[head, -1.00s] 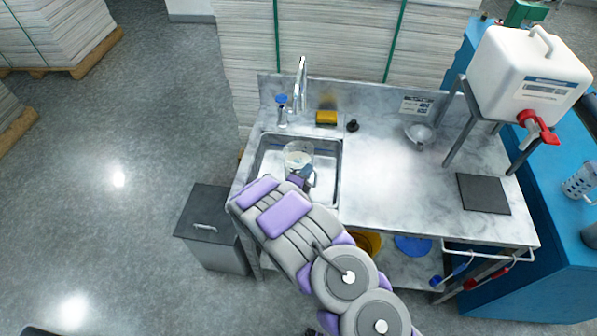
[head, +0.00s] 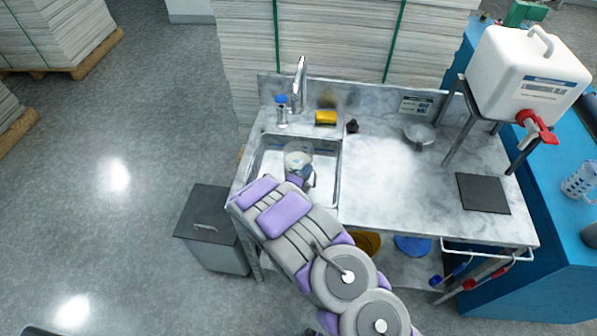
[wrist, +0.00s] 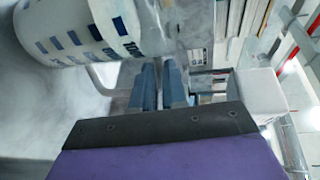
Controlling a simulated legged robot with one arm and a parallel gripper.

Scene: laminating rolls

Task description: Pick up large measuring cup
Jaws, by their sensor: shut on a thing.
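The large measuring cup (head: 297,157), pale and see-through, is in the area of the steel sink (head: 334,190) in the head view. In the wrist view the cup (wrist: 85,28) fills the upper left, pale with blue graduation marks, lying sideways in the picture. My gripper (head: 304,176) is at the near right side of the cup. In the wrist view my gripper (wrist: 160,75) has its two blue-grey fingers close together beside the cup wall, shut on the cup. The exact grip point is mostly hidden, and I cannot tell whether the cup touches the sink floor.
A faucet (head: 301,80), a blue-capped bottle (head: 282,112) and a yellow sponge (head: 326,118) stand behind the sink. A funnel (head: 420,135), a dark mat (head: 483,193) and a white canister (head: 525,75) are to the right. The middle counter is clear.

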